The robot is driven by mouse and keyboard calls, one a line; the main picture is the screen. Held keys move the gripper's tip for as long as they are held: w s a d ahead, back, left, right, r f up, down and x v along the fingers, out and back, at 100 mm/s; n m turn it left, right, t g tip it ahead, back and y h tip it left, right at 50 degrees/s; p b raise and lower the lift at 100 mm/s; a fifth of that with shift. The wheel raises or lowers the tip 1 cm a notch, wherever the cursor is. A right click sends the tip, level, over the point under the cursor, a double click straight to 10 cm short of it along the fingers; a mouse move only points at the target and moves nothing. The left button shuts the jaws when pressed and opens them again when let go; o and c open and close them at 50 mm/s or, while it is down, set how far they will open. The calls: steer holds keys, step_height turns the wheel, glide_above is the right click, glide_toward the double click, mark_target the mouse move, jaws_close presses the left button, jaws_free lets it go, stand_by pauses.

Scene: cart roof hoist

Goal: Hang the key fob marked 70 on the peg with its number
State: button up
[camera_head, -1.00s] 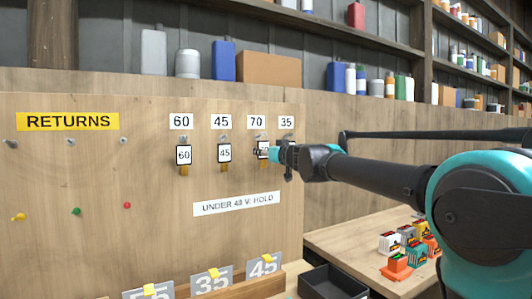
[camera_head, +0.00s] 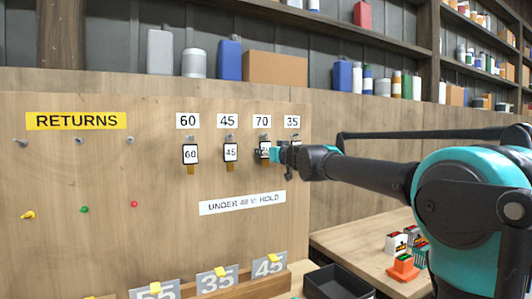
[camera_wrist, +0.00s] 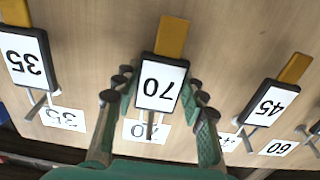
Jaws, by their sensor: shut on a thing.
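The key fob marked 70 (camera_wrist: 161,85) has a black frame, a white face and an orange-yellow tab. It shows upside down in the wrist view, and my gripper (camera_wrist: 158,92) is shut on its sides. In the head view my gripper (camera_head: 274,153) is at the board, just below the 70 label (camera_head: 262,121), and largely covers the fob. The peg under that label shows in the wrist view (camera_wrist: 150,128) at the fob's top edge. I cannot tell whether the fob's hole is around the peg.
Fobs 60 (camera_head: 190,155) and 45 (camera_head: 230,153) hang to the left. Fob 35 (camera_wrist: 25,60) hangs close on the other side, mostly hidden in the head view. A RETURNS sign (camera_head: 76,121) has bare pegs below it. A black tray (camera_head: 335,282) stands below.

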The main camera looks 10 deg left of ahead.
stand_by(0.3)
steer(key=o, duration=1.3)
steer(key=shift+o, duration=0.2)
